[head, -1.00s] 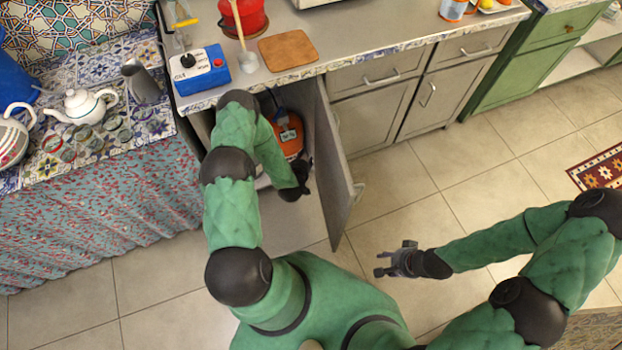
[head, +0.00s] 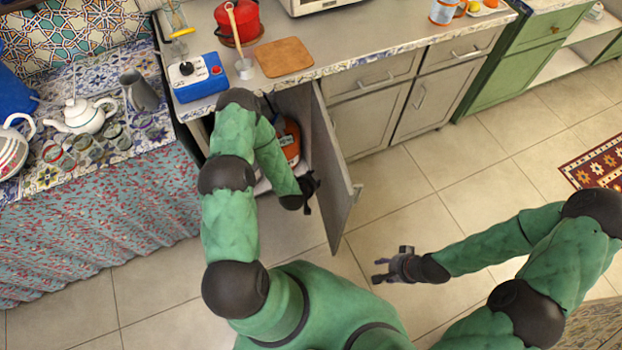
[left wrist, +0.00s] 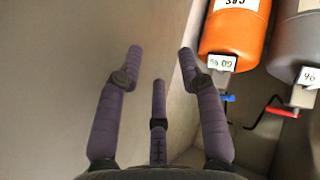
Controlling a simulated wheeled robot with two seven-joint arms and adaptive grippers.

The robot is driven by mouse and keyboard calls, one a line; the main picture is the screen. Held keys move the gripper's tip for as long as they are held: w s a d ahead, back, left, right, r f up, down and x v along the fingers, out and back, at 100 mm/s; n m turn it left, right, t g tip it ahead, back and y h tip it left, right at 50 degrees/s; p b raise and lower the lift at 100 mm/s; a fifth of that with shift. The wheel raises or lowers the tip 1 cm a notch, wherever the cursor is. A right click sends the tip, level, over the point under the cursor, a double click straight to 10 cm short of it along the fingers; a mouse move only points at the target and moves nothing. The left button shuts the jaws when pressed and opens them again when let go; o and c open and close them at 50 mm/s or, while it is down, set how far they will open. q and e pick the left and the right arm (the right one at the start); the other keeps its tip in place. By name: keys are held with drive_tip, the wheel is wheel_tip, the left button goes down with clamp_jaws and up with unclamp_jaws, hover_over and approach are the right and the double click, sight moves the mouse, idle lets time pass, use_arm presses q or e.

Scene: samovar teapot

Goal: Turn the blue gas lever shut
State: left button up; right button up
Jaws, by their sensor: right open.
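The blue lever (left wrist: 228,98) sits by the neck of an orange gas cylinder (left wrist: 235,35), at the right of the left wrist view. The cylinder also shows inside the open cabinet in the head view (head: 291,140), where my arm hides the lever. My left gripper (left wrist: 160,52) is open and empty, fingers spread, left of the orange cylinder and apart from the lever. In the head view my left gripper (head: 313,190) is at the cabinet opening, beside the door. My right gripper (head: 384,269) is open and empty above the floor.
A grey cylinder (left wrist: 300,45) with a red lever (left wrist: 283,112) stands right of the orange one. The open cabinet door (head: 335,165) is close to the right of my left gripper. A blue box (head: 198,78) sits on the counter above.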

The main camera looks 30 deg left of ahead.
use_arm(q)
drive_tip(key=shift+w+a, duration=0.1)
drive_tip(key=c, duration=0.5)
drive_tip(key=shift+w+a+m, duration=0.2)
drive_tip(key=shift+a+m, duration=0.1)
drive_tip(key=shift+m, duration=0.1)
clamp_jaws()
drive_tip(key=m+t+y, duration=0.4)
drive_tip(key=m+t, duration=0.3)
drive_tip(key=m, duration=1.1)
approach(274, 121)
drive_tip(key=s+d+r, duration=0.2)
drive_tip(key=d+r, duration=0.2)
drive_tip(key=d, duration=0.2)
drive_tip(key=w+a+f+b, duration=0.1)
drive_tip(key=w, duration=0.2)
drive_tip(key=w+a+f+b, duration=0.1)
drive_tip(key=w+a+b, duration=0.1)
drive_tip(key=w, duration=0.1)
drive_tip(key=w+a+f+b, duration=0.1)
drive_tip(key=w+a+b, duration=0.1)
drive_tip(key=shift+w+a, duration=0.15)
drive_tip(key=shift+w, duration=0.25)
drive_tip(key=shift+a+f+b, duration=0.25)
drive_tip(key=shift+a+b, duration=0.15)
drive_tip(key=shift+a, duration=0.1)
